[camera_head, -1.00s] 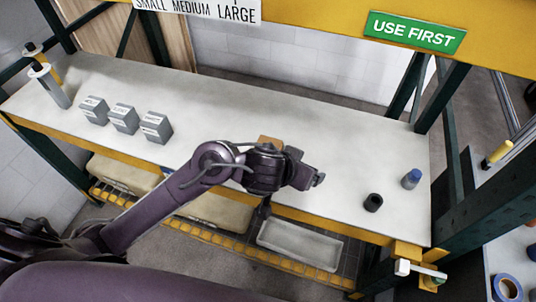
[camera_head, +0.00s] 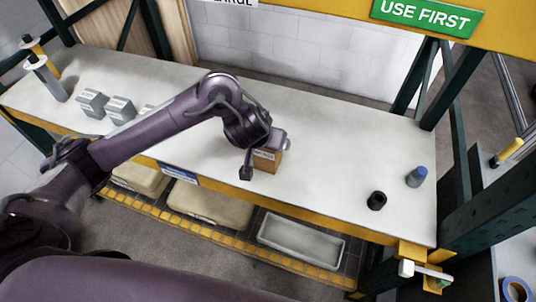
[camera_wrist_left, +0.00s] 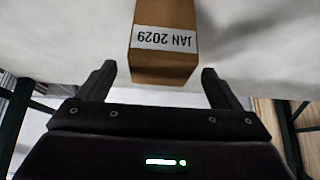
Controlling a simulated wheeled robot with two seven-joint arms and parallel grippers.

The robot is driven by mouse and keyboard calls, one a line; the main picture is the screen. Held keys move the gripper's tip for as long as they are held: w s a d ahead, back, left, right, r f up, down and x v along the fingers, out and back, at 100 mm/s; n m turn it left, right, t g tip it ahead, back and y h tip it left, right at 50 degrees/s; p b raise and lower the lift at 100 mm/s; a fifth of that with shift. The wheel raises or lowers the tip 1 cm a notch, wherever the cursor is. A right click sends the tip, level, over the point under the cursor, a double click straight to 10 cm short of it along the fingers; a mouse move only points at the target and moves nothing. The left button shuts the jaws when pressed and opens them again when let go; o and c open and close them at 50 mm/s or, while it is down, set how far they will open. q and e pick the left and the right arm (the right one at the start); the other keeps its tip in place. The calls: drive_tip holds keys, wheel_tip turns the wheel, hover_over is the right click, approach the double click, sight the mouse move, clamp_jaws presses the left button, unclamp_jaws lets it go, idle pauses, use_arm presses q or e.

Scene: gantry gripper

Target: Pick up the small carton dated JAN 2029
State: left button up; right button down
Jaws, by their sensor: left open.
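The small brown carton (camera_head: 268,162) stands upright on the white shelf top (camera_head: 330,145), near its front edge. In the left wrist view the carton (camera_wrist_left: 163,62) has a white label reading JAN 2029, upside down. My left gripper (camera_wrist_left: 158,70) is open, with one finger on each side of the carton's near end in that view. Gaps show between both fingers and the carton. In the head view my left gripper (camera_head: 264,156) is at the carton and hides part of it. My right gripper is not in view.
Grey labelled boxes (camera_head: 92,103) stand at the left, one partly behind my arm. A black cup (camera_head: 377,200) and a blue-capped bottle (camera_head: 416,177) stand at the right. A yellow beam with a USE FIRST sign (camera_head: 427,15) crosses above. A grey tray (camera_head: 300,240) lies below.

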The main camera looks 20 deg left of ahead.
use_arm(q)
drive_tip(key=b+x, duration=0.1)
drive_tip(key=x, duration=0.3)
drive_tip(key=shift+s, duration=0.1)
drive_tip(key=shift+w+f, duration=0.1)
drive_tip(key=shift+w, duration=0.1)
drive_tip(key=shift+c, duration=0.5)
drive_tip(key=c, duration=1.2)
